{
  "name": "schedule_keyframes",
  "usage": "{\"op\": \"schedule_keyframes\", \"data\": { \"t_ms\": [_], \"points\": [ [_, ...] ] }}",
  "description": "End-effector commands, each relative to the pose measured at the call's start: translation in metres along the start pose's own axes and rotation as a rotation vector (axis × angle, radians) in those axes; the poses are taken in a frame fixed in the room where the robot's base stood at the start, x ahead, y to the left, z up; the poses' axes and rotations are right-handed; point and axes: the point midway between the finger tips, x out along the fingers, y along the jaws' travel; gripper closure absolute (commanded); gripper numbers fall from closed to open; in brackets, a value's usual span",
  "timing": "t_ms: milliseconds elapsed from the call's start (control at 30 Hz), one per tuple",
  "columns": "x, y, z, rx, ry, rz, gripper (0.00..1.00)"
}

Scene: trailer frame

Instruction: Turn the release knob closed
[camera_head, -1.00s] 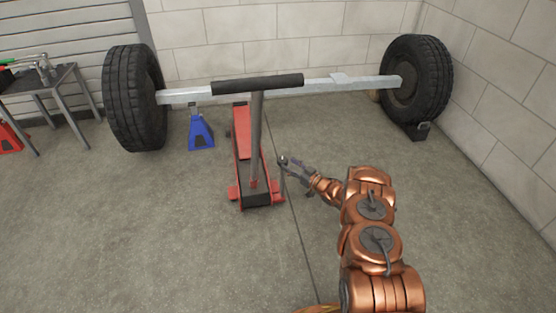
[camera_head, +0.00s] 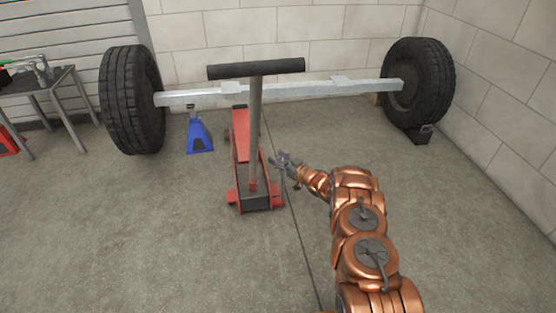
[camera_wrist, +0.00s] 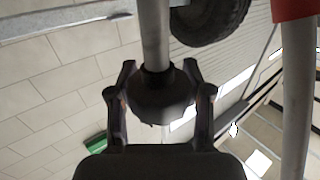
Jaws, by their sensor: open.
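The red floor jack (camera_head: 242,148) stands on the floor with its grey handle (camera_head: 256,120) raised, topped by a black crossbar grip (camera_head: 256,68). My gripper (camera_head: 277,160) is just right of the handle's lower part. In the wrist view my gripper (camera_wrist: 159,68) is open, one finger on each side of a dark round knob (camera_wrist: 160,97) on a grey rod (camera_wrist: 155,35). Whether the fingers touch the knob I cannot tell. In the head view the knob is too small to make out.
A grey axle beam (camera_head: 330,88) with two tyres lies behind the jack. A blue jack stand (camera_head: 199,135) stands under the beam's left part. A metal table (camera_head: 42,82) is at the far left. The floor in front and right is clear.

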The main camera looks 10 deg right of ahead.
Motion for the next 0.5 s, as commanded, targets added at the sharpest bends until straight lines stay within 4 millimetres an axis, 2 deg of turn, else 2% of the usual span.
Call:
{"op": "schedule_keyframes", "data": {
  "t_ms": [67,400,500],
  "points": [
    [-0.0001,0.0000,0.0000,0.000,0.000,0.000,0.52],
    [-0.0001,-0.0001,0.0000,0.000,0.000,0.000,0.88],
    [-0.0002,-0.0002,-0.0001,0.000,0.000,-0.001,0.94]
  ]
}}
